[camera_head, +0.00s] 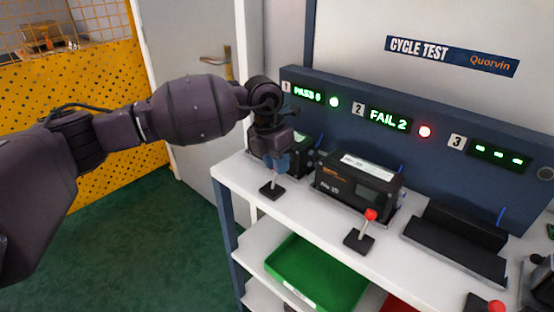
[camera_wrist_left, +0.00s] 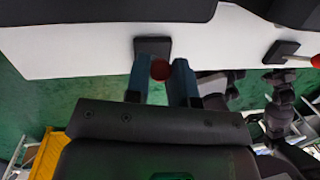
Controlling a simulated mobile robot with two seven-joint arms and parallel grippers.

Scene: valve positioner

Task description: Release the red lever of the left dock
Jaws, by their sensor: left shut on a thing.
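The left dock, marked 1, has a red lever (camera_wrist_left: 160,70) standing on a small black base (camera_head: 272,190) near the front edge of the white bench. My left gripper (camera_head: 278,163) reaches down over this lever from above. Its blue fingers (camera_wrist_left: 160,78) are shut on the red knob, which shows between them in the left wrist view. In the head view the fingers hide the knob. A dark device (camera_head: 302,158) sits in the left dock, partly hidden behind my gripper. The display above reads PASS (camera_head: 308,94), with a green lamp. A dark part of my right arm shows at the lower right edge.
Dock 2 holds a black device (camera_head: 358,190) and has its own red lever (camera_head: 370,215); its display reads FAIL 2 with a red lamp. Dock 3's cradle (camera_head: 455,245) is empty. A green tray (camera_head: 315,270) lies on the shelf below.

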